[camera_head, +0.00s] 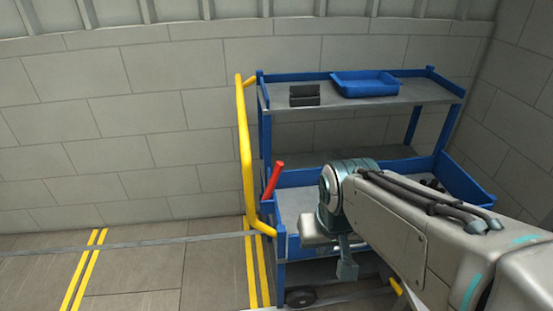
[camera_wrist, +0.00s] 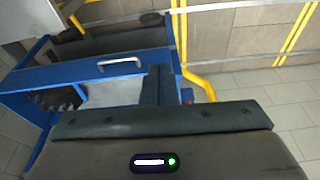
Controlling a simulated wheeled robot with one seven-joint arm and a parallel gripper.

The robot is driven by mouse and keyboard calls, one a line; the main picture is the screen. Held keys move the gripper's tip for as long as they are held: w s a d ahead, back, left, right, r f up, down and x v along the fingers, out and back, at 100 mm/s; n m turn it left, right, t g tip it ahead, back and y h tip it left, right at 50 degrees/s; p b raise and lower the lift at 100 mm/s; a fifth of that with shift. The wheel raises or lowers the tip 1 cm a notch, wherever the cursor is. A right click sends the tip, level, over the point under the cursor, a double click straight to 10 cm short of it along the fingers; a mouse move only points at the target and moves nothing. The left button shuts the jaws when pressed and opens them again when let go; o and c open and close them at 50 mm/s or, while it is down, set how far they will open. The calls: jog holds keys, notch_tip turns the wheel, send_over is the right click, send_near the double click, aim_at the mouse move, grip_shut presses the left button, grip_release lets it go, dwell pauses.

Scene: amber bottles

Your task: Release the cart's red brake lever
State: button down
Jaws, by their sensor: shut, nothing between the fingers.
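The cart (camera_head: 267,137) has a blue frame and grey shelves and stands by the wall in the head view. Its red brake lever (camera_head: 272,180) is at the cart's left end, beside the yellow handle (camera_head: 246,160), and slants up to the right. My gripper (camera_head: 347,268) points down in front of the cart, to the right of the lever and lower in the picture, apart from it. In the wrist view my gripper's dark fingers (camera_wrist: 157,82) are together with nothing between them. The yellow handle also shows there (camera_wrist: 201,84); the lever cannot be made out clearly.
A blue tray (camera_head: 365,84) and a small dark box (camera_head: 304,95) are on the top shelf. Dark items (camera_head: 432,184) lie in the lower blue-walled tray. A caster (camera_head: 300,297) shows below. The floor left of the cart is clear, with yellow stripes (camera_head: 84,270).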

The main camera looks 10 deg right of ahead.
jog(key=w+d+f+m+t+b, duration=0.1)
jog(key=w+f+m+t+b, duration=0.3)
jog(key=w+m+b, duration=0.3)
jog(key=w+d+f+m+t+b, duration=0.1)
jog(key=w+f+m+t+b, duration=0.4)
jog(key=w+m+t+b, duration=0.1)
jog(key=w+d+f+m+t+y+b, duration=0.1)
jog(key=w+f+m+t+b, duration=0.3)
jog(key=w+m+b, duration=0.3)
jog(key=w+t, duration=0.1)
jog(key=w, duration=0.2)
jog(key=shift+d+f+m+t+b, duration=0.15)
jog(key=shift+f+m+t+b, duration=0.15)
jog(key=shift+b, duration=0.1)
jog(key=shift+w+r+p, duration=0.1)
jog(key=shift+w+p, duration=0.05)
jog(key=shift+p, duration=0.15)
jog(key=w+p, duration=0.1)
jog(key=p, duration=0.5)
jog(key=shift+w+r, duration=0.3)
jog(key=shift+w, duration=0.1)
jog(key=p, duration=0.4)
jog(key=shift+w+f, duration=0.15)
jog(key=shift+w, duration=0.15)
